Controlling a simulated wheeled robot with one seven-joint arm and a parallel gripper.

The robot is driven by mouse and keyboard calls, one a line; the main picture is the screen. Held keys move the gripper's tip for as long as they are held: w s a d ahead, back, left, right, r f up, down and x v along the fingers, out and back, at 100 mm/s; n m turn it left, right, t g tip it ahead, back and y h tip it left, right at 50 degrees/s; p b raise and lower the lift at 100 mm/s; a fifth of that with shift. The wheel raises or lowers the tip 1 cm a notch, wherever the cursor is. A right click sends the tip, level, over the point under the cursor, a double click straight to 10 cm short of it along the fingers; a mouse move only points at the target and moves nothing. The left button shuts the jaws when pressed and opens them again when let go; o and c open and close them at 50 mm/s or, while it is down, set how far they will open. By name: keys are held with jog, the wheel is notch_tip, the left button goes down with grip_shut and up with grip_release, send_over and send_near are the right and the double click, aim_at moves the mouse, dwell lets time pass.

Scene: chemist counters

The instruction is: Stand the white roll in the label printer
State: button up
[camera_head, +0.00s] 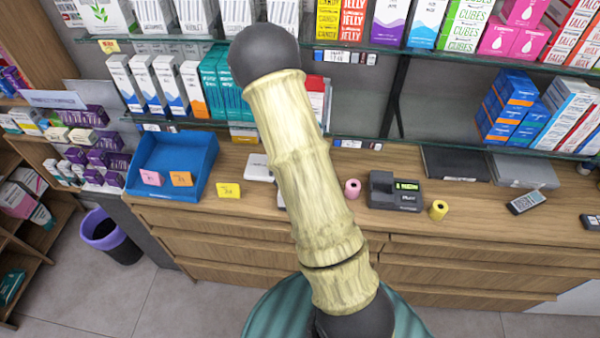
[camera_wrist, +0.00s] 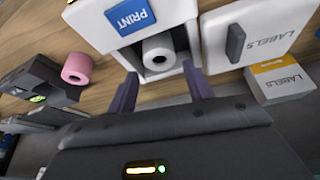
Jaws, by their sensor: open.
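The white label printer (camera_wrist: 185,15), with a blue PRINT plate (camera_wrist: 130,15), is at the top of the wrist view. Its bay is open, and a white panel marked LABELS (camera_wrist: 262,28) with a dark handle is beside it on the right. The white roll (camera_wrist: 152,46) is inside the bay, its end with the dark core hole facing the camera. My gripper (camera_wrist: 160,69) is open, its fingertips apart at the bay's near edge, one on each side of the roll's near end; contact cannot be told. In the head view my arm hides the roll and most of the printer.
A pink roll (camera_head: 352,187), a dark card terminal (camera_head: 395,190) and a yellow roll (camera_head: 438,209) stand to the right on the wooden counter. A small LABELS box (camera_wrist: 281,85) is near the panel. A blue tray (camera_head: 170,155) is at left. Glass shelves hang above.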

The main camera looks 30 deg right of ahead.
jog(key=v, duration=0.6)
jog(key=shift+b, duration=0.3)
jog(key=shift+r, duration=0.15)
jog(key=s+a+r+n+y, duration=0.1)
jog(key=s+a+r+n, duration=0.3)
jog(key=s+a+r, duration=0.1)
jog(key=s+a+r+n+y, duration=0.2)
jog(key=s+a+r+n, duration=0.2)
jog(key=s+a, duration=0.3)
jog(key=s+r, duration=0.1)
jog(key=s, duration=0.2)
jog(key=shift+s+n+g, duration=0.3)
jog(key=shift+g, duration=0.1)
jog(key=shift+a+r, duration=0.1)
jog(key=shift+a, duration=0.05)
